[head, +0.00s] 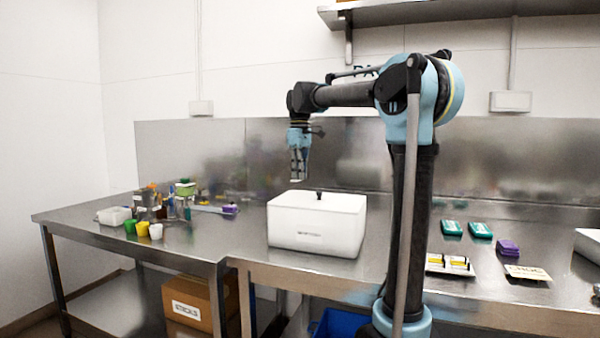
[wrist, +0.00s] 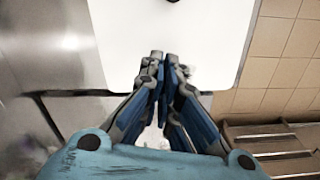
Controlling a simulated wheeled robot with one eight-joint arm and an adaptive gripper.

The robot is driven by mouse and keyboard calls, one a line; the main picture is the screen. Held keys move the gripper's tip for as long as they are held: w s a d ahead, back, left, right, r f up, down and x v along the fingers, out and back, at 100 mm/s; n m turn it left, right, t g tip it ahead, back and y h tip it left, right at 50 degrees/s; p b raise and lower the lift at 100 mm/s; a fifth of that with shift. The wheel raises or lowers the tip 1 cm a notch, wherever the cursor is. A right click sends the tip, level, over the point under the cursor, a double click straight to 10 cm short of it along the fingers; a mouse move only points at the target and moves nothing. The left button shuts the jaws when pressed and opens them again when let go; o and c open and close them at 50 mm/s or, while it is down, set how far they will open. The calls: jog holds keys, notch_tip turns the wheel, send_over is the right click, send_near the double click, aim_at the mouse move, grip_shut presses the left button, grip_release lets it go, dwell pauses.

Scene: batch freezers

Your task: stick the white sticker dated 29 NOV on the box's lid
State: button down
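The white box (head: 315,238) stands on the steel table, its lid (head: 318,201) on and a small black knob (head: 319,195) in the middle. My gripper (head: 298,179) is above the back left part of the lid, pointing down. In the wrist view the fingertips (wrist: 163,58) are close together in front of the white lid (wrist: 185,30). They look shut, and no sticker shows between them. I cannot make out a sticker dated 29 NOV in either view. The lid parts I see look bare.
At right lie a sheet with yellow labels (head: 450,264), a printed card (head: 527,272), teal packs (head: 480,230) and purple packs (head: 508,248). Cups (head: 142,229) and small containers crowd the left table. A shelf (head: 420,12) hangs above. Table around the box's left is clear.

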aim_at(300, 196)
jog(key=n, duration=0.3)
jog(key=shift+w+d+r, duration=0.15)
jog(key=shift+r, duration=0.15)
jog(key=shift+f, duration=3.05)
jog(key=shift+f, duration=0.3)
jog(key=c, duration=1.7)
grip_release()
jog(key=o, duration=0.5)
jog(key=shift+r, duration=0.1)
